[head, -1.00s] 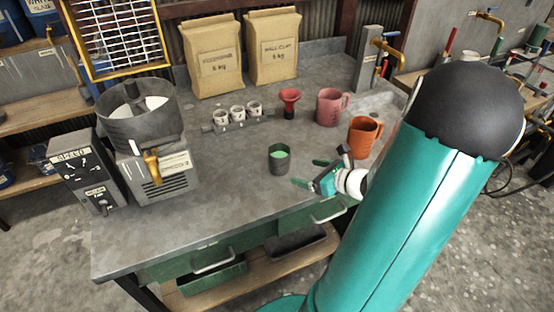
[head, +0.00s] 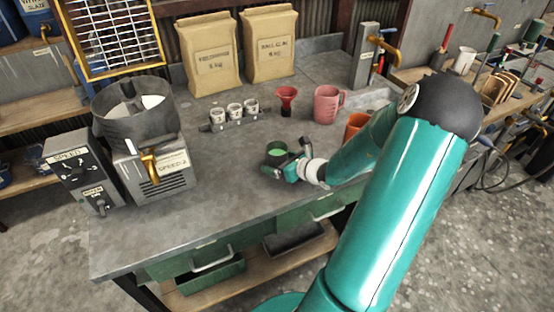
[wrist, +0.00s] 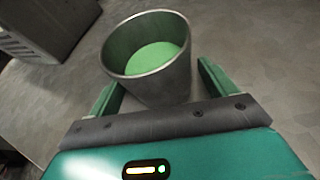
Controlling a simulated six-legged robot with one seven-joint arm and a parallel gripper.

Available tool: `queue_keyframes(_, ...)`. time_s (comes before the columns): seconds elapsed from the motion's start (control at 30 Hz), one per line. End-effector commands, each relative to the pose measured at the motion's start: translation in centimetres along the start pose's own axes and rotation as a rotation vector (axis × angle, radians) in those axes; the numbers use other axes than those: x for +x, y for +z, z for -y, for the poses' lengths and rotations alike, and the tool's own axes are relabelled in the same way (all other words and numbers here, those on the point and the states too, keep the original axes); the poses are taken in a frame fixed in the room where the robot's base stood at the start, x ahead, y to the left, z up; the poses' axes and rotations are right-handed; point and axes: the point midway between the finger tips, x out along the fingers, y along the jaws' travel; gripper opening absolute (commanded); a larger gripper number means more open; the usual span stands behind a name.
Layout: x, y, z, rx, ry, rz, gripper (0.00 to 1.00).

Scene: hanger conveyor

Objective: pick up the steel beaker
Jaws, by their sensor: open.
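The steel beaker (head: 276,151) is a dark grey metal cup with green contents, standing upright on the grey workbench (head: 225,165). It also shows large in the wrist view (wrist: 150,75). My gripper (head: 285,163) is open, low over the bench, with its green fingers (wrist: 158,90) on either side of the beaker's near part. In the head view my gripper hides the beaker's lower right side.
An orange mug (head: 355,125), partly behind my arm, and a pink jug (head: 327,104) stand to the right. A red funnel (head: 287,99) and a rack of small white cups (head: 234,115) are behind. A mixer machine (head: 140,130) stands left. The bench front-left is clear.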

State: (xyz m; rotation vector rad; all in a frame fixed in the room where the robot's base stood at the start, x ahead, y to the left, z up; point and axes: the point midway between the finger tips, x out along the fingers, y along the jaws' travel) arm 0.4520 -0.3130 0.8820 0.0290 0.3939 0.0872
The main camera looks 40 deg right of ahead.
Motion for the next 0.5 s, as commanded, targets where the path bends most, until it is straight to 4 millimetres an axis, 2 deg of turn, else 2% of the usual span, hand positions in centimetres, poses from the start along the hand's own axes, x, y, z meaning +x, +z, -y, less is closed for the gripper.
queue_keyframes(0.1, 0.70, -0.02, 0.00, 0.002, -0.001, 0.000, 0.84)
queue_keyframes(0.3, 0.69, -0.01, 0.01, 0.001, -0.001, 0.000, 0.82)
queue_keyframes(0.5, 0.68, -0.01, 0.00, 0.001, -0.001, 0.000, 0.43)
